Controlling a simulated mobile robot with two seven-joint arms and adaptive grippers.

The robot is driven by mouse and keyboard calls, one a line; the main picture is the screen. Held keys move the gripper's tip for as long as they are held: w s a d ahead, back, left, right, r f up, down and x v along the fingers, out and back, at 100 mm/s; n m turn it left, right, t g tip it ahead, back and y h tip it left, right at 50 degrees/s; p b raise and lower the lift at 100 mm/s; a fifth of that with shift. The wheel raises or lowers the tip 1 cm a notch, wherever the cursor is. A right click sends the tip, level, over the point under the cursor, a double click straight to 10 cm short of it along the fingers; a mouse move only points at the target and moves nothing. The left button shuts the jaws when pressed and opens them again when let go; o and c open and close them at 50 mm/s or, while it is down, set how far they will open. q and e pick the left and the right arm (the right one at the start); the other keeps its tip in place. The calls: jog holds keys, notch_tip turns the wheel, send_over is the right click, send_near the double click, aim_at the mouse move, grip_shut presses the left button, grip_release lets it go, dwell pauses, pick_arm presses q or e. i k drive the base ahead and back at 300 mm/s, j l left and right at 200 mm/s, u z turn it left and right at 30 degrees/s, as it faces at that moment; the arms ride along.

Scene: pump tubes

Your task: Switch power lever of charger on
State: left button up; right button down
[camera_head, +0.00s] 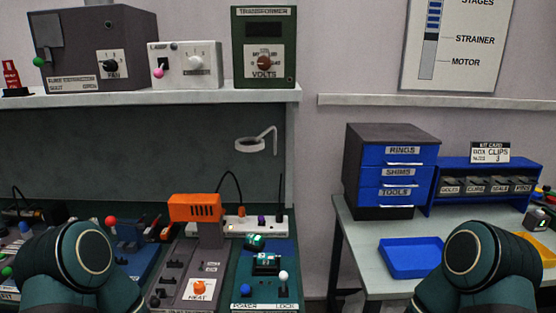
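The charger (265,293) is a dark green unit at the bottom centre of the bench, cut off by the lower picture edge. Its POWER label sits at the front left, with a blue-knobbed power lever (245,290) just above it. A white-knobbed lever (283,276) stands at the right above the LOCK label, its knob higher in the picture than the blue one. A green and black battery-like block (267,263) sits on the charger, and a similar block (255,242) lies behind it. Only my dark green arm links show at the lower left and lower right; both grippers are out of view.
An orange-topped heat unit (195,207) stands immediately left of the charger, and a power strip (250,224) lies behind it. A shelf (200,96) with boxes hangs above. A gap separates the right table, which holds a blue tray (411,258) and drawers (390,170).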

aim_at(245, 290)
jog(key=j+u, duration=0.2)
jog(key=u, duration=0.15)
jog(key=i+j+u, duration=0.15)
jog(key=u, duration=0.2)
jog(key=i+j+u, duration=0.1)
jog(key=u, duration=0.25)
